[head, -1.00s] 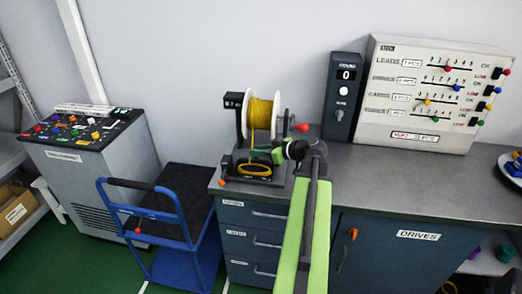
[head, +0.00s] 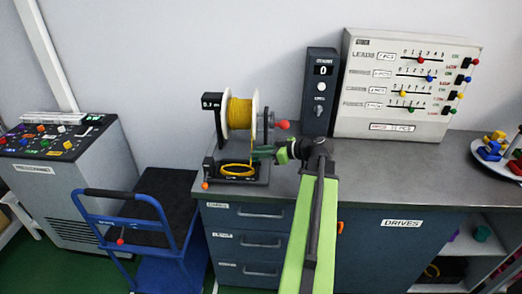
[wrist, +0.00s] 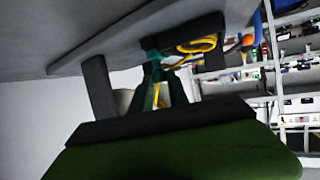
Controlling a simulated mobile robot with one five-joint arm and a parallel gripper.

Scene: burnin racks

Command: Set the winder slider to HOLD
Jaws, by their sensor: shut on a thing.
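The winder stands on the bench with a white spool of yellow wire (head: 239,113) and a red-knobbed crank (head: 281,125). A yellow wire coil (head: 236,170) lies on its dark base (head: 240,184). A small orange knob (head: 205,186) shows at the base's front left; it looks like the slider, but its label is unreadable. My gripper (head: 254,154) is right of the coil, below the spool. In the wrist view, its green fingers (wrist: 158,80) are close together with yellow between them, seemingly wire. The coil (wrist: 198,45) is beside the fingertips there. The exact contact is hidden.
A dark counter box (head: 320,85) reading 0 and a slider panel (head: 350,120) stand behind my arm. A blue trolley (head: 125,200) and a grey cabinet (head: 70,190) are to the left. The bench front right (head: 420,170) is clear.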

